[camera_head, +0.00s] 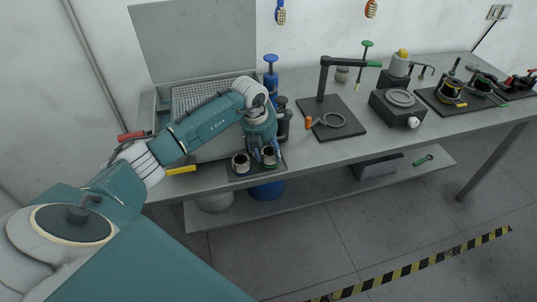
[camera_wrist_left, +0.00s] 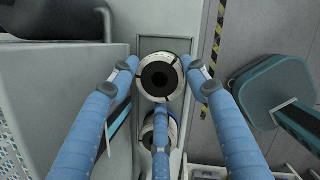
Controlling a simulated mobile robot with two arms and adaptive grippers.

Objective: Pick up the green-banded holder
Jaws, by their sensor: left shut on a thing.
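The green-banded holder (camera_head: 269,157), a small dark-topped cup with a pale body, stands at the right end of a small dark tray (camera_head: 247,176) at the table's front edge. My left gripper (camera_head: 262,148) comes down from above and is shut on it. In the left wrist view the holder (camera_wrist_left: 160,77) shows as a pale ring with a dark centre between the blue fingers of the gripper (camera_wrist_left: 161,82). Its band is not clear there. A second similar holder (camera_head: 241,163) stands beside it on the left, partly hidden by a finger in the wrist view (camera_wrist_left: 155,130). My right gripper is not in view.
Blue and dark pump bottles (camera_head: 270,74) stand close behind the gripper. A black stand with an arm (camera_head: 322,85) is to the right, and a grey perforated basin (camera_head: 196,92) is behind. A yellow-handled tool (camera_head: 181,170) lies left of the tray.

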